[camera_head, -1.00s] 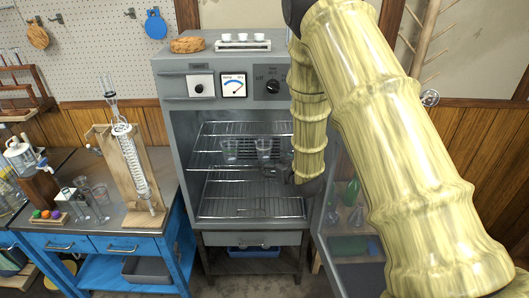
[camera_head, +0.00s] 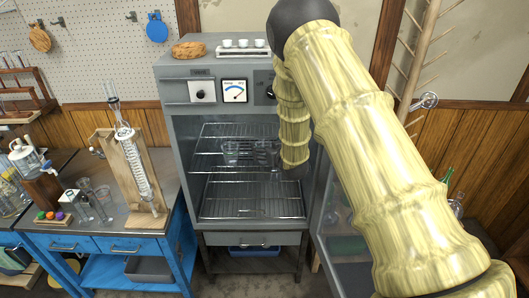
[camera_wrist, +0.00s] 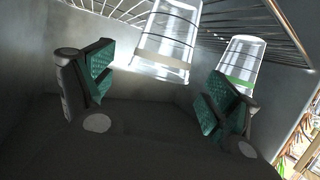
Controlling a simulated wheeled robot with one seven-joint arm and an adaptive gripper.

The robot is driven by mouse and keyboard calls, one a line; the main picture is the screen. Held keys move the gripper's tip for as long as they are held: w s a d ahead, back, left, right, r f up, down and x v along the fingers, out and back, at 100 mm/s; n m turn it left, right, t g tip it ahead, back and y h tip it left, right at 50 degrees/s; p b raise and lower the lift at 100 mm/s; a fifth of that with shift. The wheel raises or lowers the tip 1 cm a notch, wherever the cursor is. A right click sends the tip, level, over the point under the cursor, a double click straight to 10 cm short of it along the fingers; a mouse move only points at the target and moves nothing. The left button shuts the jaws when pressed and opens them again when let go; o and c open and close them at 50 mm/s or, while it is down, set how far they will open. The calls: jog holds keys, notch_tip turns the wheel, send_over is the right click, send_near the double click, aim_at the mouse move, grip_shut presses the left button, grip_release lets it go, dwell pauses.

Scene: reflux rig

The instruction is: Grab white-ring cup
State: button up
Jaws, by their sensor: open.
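The white-ring cup (camera_wrist: 165,45) is clear, with a pale band near its lower end in the wrist view. It is seen ahead of my open gripper (camera_wrist: 155,88), in line with the gap between the green-padded fingers; nothing is in the grip. A second clear cup with a green band (camera_wrist: 243,62) is to its right, beyond the right finger. In the head view a clear cup (camera_head: 231,152) stands on the upper wire rack of the open cabinet, with another beside it; I cannot tell their bands there. My gripper is mostly hidden there.
The upper rack (camera_head: 213,166) and lower rack (camera_head: 250,200) are wire, inside the grey cabinet (camera_head: 181,125); its walls are close around my gripper. The open glass door is at right. A condenser stand (camera_head: 142,175) is on the blue bench at left.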

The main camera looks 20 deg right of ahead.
aim_at(261, 142)
jog(key=shift+p+x, duration=0.6)
jog(key=shift+x, duration=1.05)
jog(key=c, duration=0.8)
jog(key=shift+c, duration=0.2)
